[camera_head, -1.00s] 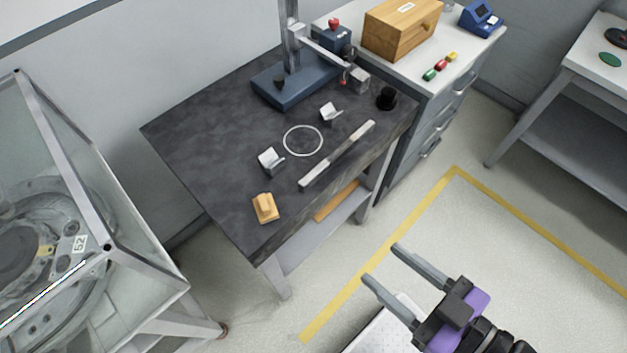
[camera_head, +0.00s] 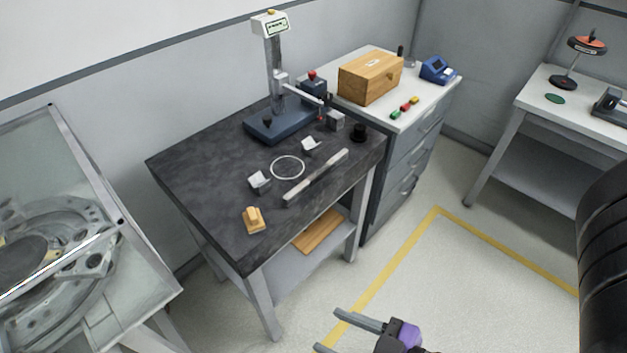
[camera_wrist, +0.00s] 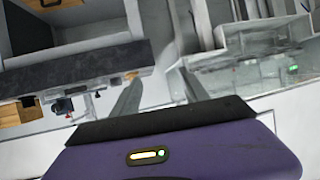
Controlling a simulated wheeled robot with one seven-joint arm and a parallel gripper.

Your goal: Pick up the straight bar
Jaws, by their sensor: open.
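The straight bar (camera_head: 316,177) is a slim light-grey bar lying flat on the dark worktable (camera_head: 215,200), near its right front edge. My gripper (camera_head: 329,331) is at the bottom of the head view, in front of the table and well apart from the bar. Its two grey fingers are spread with nothing between them. In the wrist view my gripper (camera_wrist: 158,95) also shows open fingers pointing toward the table side. I cannot make out the bar in the wrist view.
A drawer cabinet (camera_head: 418,135) adjoins on the right. A glass case (camera_head: 125,265) is at left. Floor is clear at right.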

